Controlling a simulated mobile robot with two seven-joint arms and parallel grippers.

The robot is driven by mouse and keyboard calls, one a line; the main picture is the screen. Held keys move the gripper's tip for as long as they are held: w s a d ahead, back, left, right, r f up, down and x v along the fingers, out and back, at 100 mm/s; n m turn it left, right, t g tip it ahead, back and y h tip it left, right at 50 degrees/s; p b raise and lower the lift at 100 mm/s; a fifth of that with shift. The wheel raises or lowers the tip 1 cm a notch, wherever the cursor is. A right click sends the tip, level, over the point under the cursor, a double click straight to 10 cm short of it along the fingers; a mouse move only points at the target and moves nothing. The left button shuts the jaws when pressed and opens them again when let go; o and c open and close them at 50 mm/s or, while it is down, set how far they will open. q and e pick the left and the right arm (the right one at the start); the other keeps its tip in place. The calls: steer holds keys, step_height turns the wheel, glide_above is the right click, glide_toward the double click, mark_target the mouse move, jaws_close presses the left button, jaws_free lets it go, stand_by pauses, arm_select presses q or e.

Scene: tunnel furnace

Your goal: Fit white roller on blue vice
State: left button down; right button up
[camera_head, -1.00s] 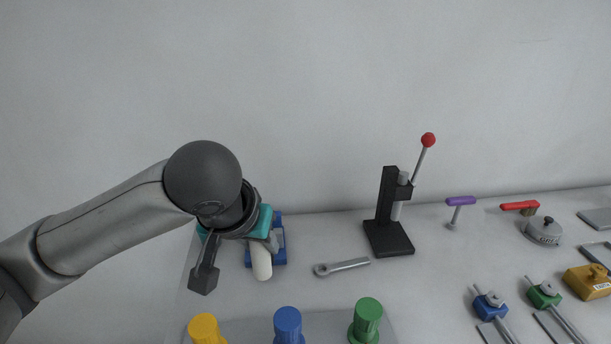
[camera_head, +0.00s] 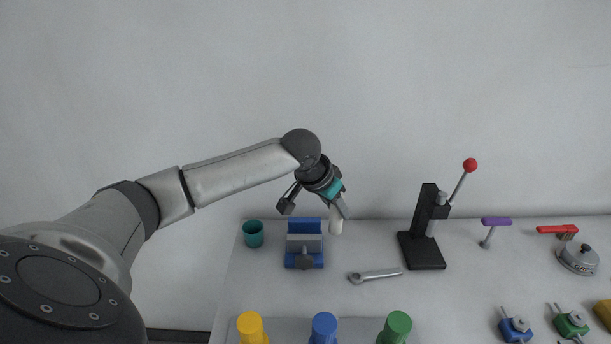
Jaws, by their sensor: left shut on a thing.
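The white roller (camera_head: 336,221) is a small pale cylinder held roughly upright by my left gripper (camera_head: 342,208). The gripper is shut on its upper part. The blue vice (camera_head: 304,261) stands on the table's left part, with grey jaws and a dark screw knob at its front. The roller is to the right of the vice in the picture, apart from it. My right gripper is not in view.
A teal cup (camera_head: 253,233) stands left of the vice. A grey wrench (camera_head: 375,276) lies to the right, before a black lever press (camera_head: 424,240). Yellow (camera_head: 250,326), blue (camera_head: 324,327) and green (camera_head: 397,326) pieces stand at the front.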

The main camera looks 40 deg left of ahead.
arm_select(q)
steer(key=a+f+b, duration=0.3)
steer(key=a+f, duration=0.1)
steer(key=a, duration=0.5)
steer(key=shift+w+a+b, duration=0.25)
steer(key=shift+a+b, duration=0.05)
steer(key=shift+a, duration=0.05)
steer(key=shift+p, duration=1.2)
stand_by(1.8)
steer(key=shift+f+b, duration=1)
steer(key=shift+f, duration=2)
stand_by(0.5)
